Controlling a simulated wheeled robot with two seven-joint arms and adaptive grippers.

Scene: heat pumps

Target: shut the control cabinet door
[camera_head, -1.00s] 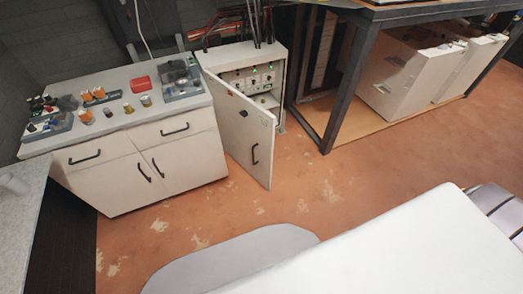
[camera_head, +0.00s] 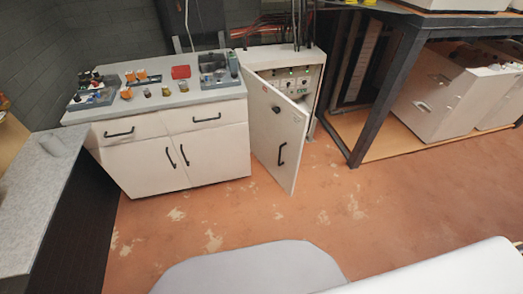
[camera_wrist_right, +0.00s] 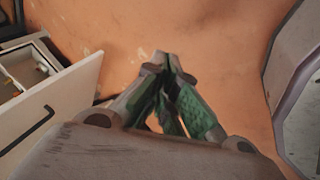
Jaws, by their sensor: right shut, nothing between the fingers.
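The control cabinet (camera_head: 310,57) is a white box with its door (camera_head: 270,135) standing partly open. The door hinges on the left, and its free edge swings out to the right over the floor. It has a black handle (camera_head: 282,153) and a dark round knob. Part of the inner panel with green lights shows above the door. In the right wrist view, a white door with a black handle (camera_wrist_right: 28,130) is at the left, apparently this one, beside an open interior. My right gripper (camera_wrist_right: 168,64) is shut and empty, to the right of that door and apart from it. My left gripper is out of view.
A white counter unit (camera_head: 165,145) with drawers, doors and small parts on top stands left of the cabinet. A dark metal rack (camera_head: 390,90) with white units stands to the right. A grey-topped table (camera_head: 38,195) is at the far left. Floor before the cabinet is clear.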

